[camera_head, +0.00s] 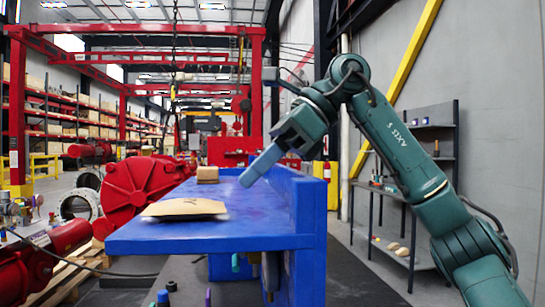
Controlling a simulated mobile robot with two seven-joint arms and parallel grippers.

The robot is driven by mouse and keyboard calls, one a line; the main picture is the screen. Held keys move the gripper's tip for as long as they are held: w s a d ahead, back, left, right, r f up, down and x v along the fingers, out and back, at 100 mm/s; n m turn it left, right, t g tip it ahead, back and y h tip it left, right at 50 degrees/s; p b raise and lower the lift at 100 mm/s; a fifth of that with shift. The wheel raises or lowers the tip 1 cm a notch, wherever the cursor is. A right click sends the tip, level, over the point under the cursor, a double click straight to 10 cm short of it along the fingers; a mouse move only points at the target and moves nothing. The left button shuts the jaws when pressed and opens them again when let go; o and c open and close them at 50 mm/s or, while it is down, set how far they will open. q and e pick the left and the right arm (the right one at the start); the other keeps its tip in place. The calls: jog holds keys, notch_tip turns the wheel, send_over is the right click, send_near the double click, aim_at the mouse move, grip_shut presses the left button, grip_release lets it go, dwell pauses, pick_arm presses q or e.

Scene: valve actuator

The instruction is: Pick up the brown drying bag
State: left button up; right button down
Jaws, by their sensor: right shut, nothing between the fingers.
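The brown drying bag (186,208) lies flat near the left front part of the blue table (215,232). My right gripper (248,179) reaches in from the right on the teal arm and points down and left. It is shut and empty. It is above the table, to the right of the bag and clearly apart from it. My left gripper is not in view.
A small brown box (207,174) stands farther back on the table. A raised blue wall (307,205) runs along the table's right side. A large red valve actuator (135,195) is left of the table. A grey shelf (405,235) stands at right.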

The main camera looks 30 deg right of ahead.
aim_at(183, 199)
jog(key=shift+x, duration=1.8)
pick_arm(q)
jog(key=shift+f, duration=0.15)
pick_arm(e)
jog(key=shift+r, duration=0.1)
jog(key=a, duration=0.1)
jog(key=w+a+p, duration=0.1)
jog(key=a, duration=0.1)
jog(key=w+a+p, duration=0.1)
jog(key=a, duration=0.1)
jog(key=shift+w+r, duration=0.1)
jog(key=shift+w, duration=0.1)
jog(key=shift+w+a, duration=0.1)
jog(key=shift+a, duration=0.1)
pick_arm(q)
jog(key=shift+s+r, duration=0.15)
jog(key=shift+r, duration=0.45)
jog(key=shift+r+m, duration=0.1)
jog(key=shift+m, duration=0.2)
